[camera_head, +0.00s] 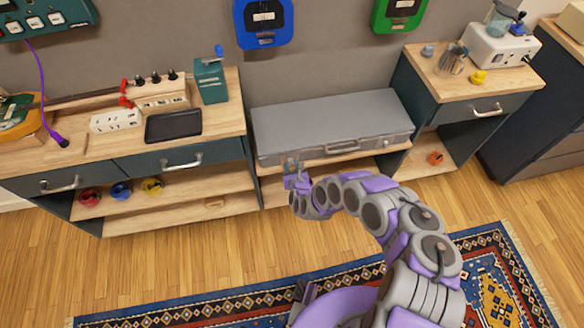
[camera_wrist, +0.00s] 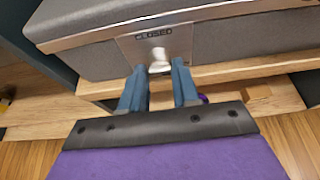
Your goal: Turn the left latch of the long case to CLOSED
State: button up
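The long grey case (camera_head: 330,118) lies shut on a low wooden shelf between two cabinets. Its left front end is at my gripper (camera_head: 292,168), which hides the left latch in the head view. In the wrist view, a metal plate on the case (camera_wrist: 128,45) is marked CLOSED, with the small silver latch (camera_wrist: 160,66) below the word. My gripper (camera_wrist: 160,72) has its two blue fingers apart, one on each side of the latch. Small gaps seem to show between latch and fingers; contact is unclear. The latch's exact turn is hard to tell.
The case's handle (camera_head: 345,148) and right latch (camera_head: 365,143) are on its front. A wooden ledge (camera_wrist: 235,72) runs just below the case in the wrist view. Cabinets with drawers stand left (camera_head: 165,163) and right (camera_head: 480,106). A patterned rug (camera_head: 490,285) covers the floor in front.

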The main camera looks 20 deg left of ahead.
jog(key=shift+s+a, duration=0.1)
jog(key=shift+a, duration=0.1)
jog(key=shift+c, duration=1.4)
jog(key=shift+d, duration=0.2)
grip_shut()
jog(key=shift+n, duration=0.3)
jog(key=shift+s+a+f+n+t+h, duration=0.15)
jog(key=shift+n+t+h, duration=0.45)
jog(key=shift+n, duration=0.65)
jog(key=shift+s+a+n+t+h, duration=0.1)
jog(key=shift+n+t+h, duration=0.5)
jog(key=shift+n, duration=0.7)
jog(key=shift+s+a+f+n+t+h, duration=0.15)
jog(key=shift+n+t+h, duration=0.45)
jog(key=shift+n, duration=0.95)
jog(key=o, duration=0.6)
grip_release()
jog(key=shift+o, duration=1.2)
jog(key=shift+w, duration=0.15)
